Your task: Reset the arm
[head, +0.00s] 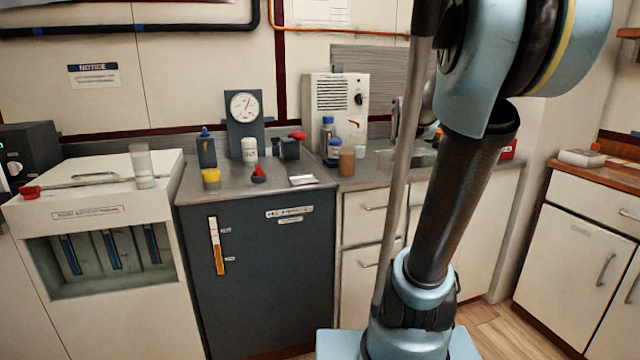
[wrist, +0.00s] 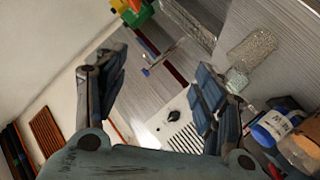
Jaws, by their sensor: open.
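My arm stands at the right of the head view, with its column rising out of the top of the frame. My gripper (wrist: 158,92) shows in the wrist view, with its two dark fingers spread apart and nothing between them. Beyond the fingers is the vented front of a pale box with a dark knob (wrist: 168,115). My gripper cannot be picked out clearly in the head view.
A grey counter holds a dial gauge (head: 244,107), small bottles, a yellow cup (head: 211,179) and a vented white box (head: 336,110). A white cabinet (head: 88,214) with blue-handled slots stands left. A wooden-topped cabinet (head: 588,240) stands right. Floor shows between.

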